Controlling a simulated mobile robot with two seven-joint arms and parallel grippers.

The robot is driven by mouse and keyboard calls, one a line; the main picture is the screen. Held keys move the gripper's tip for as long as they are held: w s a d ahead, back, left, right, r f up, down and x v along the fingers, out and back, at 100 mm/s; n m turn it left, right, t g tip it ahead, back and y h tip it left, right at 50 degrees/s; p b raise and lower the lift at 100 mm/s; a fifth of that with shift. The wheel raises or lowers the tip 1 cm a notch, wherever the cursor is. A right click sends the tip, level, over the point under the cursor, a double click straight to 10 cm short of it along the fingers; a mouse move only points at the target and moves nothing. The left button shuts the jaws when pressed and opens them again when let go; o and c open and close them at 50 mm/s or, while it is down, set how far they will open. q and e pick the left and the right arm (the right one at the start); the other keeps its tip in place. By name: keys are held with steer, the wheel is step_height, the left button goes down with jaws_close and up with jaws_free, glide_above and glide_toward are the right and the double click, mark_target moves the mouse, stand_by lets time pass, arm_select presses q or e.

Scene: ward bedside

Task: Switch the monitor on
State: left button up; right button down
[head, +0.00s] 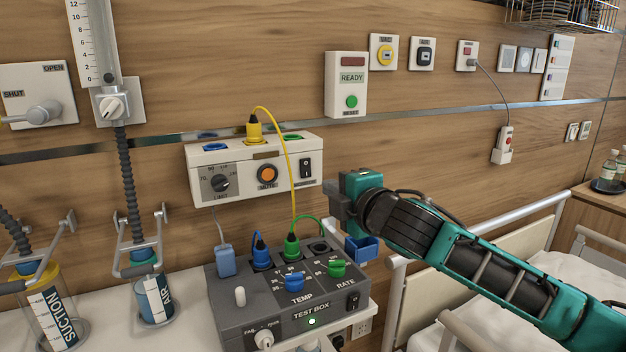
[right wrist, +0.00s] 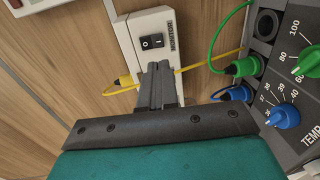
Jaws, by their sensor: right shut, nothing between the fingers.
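The monitor (head: 255,167) is a cream box on the wood-panelled wall, with a dial, an orange MUTE button and a black rocker switch (head: 306,169) at its right end. The right wrist view shows this switch (right wrist: 151,41) beside the word MONITOR; I cannot tell which way it is set. My right gripper (head: 338,192) is shut and empty, just right of and slightly below the switch in the head view. Its closed fingers (right wrist: 160,78) point towards the monitor's front, and I see no contact with the switch. My left gripper is not in view.
The grey test box (head: 285,300) stands below on a shelf, with blue and green plugs, knobs and a lit green lamp. A yellow cable (head: 287,150) hangs across the monitor's front. A READY panel (head: 346,85) is above, and a bed rail (head: 480,225) is at right.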

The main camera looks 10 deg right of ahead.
mark_target(306, 176)
steer(key=x, duration=0.7)
steer(key=shift+w+a, duration=0.15)
steer(key=shift+w, duration=0.05)
steer(key=shift+w+a+f, duration=0.1)
steer(key=shift+w+a, duration=0.15)
steer(key=shift+w, duration=0.4)
steer(key=shift+b, duration=0.35)
